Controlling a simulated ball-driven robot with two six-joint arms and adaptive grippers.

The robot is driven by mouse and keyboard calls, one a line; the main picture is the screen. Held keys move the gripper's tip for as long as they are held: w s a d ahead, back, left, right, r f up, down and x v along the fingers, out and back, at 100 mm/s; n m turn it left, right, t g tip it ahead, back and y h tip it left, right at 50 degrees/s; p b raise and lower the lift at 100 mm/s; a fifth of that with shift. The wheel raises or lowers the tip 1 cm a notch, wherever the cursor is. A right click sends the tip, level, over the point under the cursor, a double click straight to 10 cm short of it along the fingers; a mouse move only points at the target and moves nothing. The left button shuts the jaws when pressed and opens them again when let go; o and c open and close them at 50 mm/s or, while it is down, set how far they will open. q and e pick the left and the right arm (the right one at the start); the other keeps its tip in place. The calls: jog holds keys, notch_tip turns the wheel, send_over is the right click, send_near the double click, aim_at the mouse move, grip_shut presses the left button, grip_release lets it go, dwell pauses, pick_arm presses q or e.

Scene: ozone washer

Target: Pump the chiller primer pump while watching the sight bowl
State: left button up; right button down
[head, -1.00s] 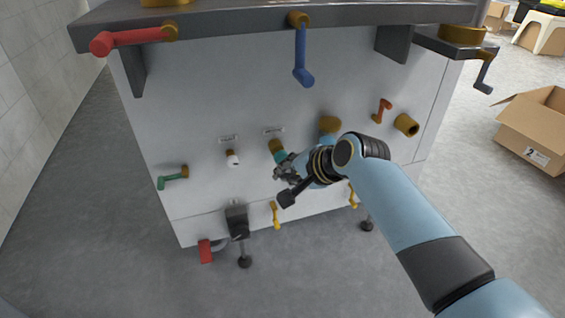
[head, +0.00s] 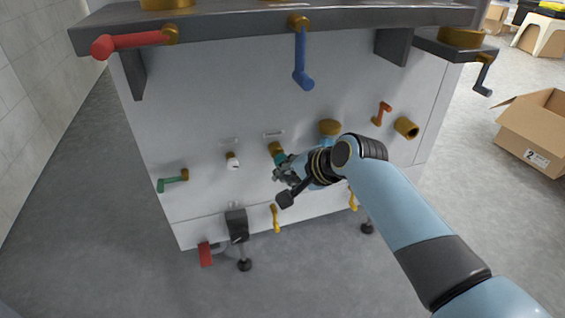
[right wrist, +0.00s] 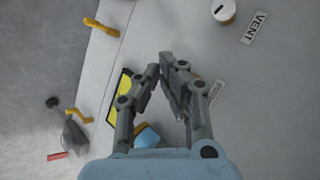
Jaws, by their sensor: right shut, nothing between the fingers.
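My right gripper (head: 285,173) is shut and empty in front of the white cabinet's face, just below a brass fitting with a teal end (head: 277,150). This fitting sits under a small label and appears to be the primer pump. In the right wrist view the fingertips of my right gripper (right wrist: 162,68) come together beside a partly hidden label (right wrist: 215,92). A blue-teal piece (right wrist: 147,138) and a yellow, black-edged piece (right wrist: 123,93) show behind the fingers. I cannot tell which part is the sight bowl. My left gripper is not in view.
A white vent fitting (head: 232,160) and a green handle (head: 174,180) are left of the gripper. A brass fitting (head: 330,128) and an orange handle (head: 381,113) are to its right. A blue crank (head: 302,60) hangs above. Yellow handles (head: 276,218) stick out below. Open floor lies left.

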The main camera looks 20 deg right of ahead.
jog(key=shift+w, duration=0.1)
dwell(0.5)
jog(key=shift+w, duration=0.3)
jog(key=shift+w+r, duration=0.1)
jog(key=shift+w, duration=1.2)
dwell(1.2)
jog(key=shift+s, duration=0.1)
jog(key=s+p, duration=0.2)
jog(key=s, duration=0.1)
jog(key=shift+s+p, duration=0.1)
jog(key=shift+p, duration=0.3)
